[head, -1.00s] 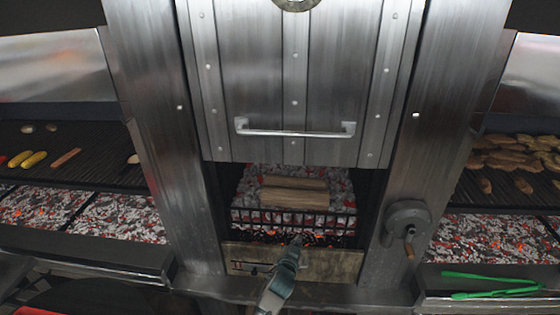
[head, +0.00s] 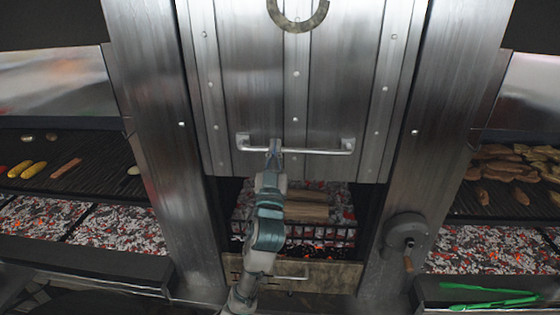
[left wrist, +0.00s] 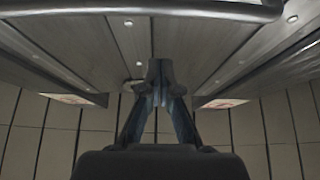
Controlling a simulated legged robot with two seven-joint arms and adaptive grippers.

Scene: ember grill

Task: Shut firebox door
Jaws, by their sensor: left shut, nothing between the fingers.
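The firebox door (head: 330,95) is a riveted steel panel raised above the firebox opening. Its bottom edge hangs over the gap, and logs (head: 306,207) on glowing coals show below. A horizontal bar handle (head: 325,151) crosses its lower part. My left gripper (head: 275,147) overlaps the handle's left half in the head view; its fingers are shut and empty. In the left wrist view the shut fingertips (left wrist: 160,70) point up the door face, and the handle bar (left wrist: 150,8) crosses the top, apart from them in the picture. I cannot tell whether they touch it. My right gripper is out of view.
Steel pillars (head: 160,130) flank the door. A hand crank (head: 407,235) juts from the right pillar. Grills with corn (head: 34,170) and meat (head: 510,160) lie on either side. Green tongs (head: 490,298) rest on the right ledge. A drawer front (head: 325,275) is under the opening.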

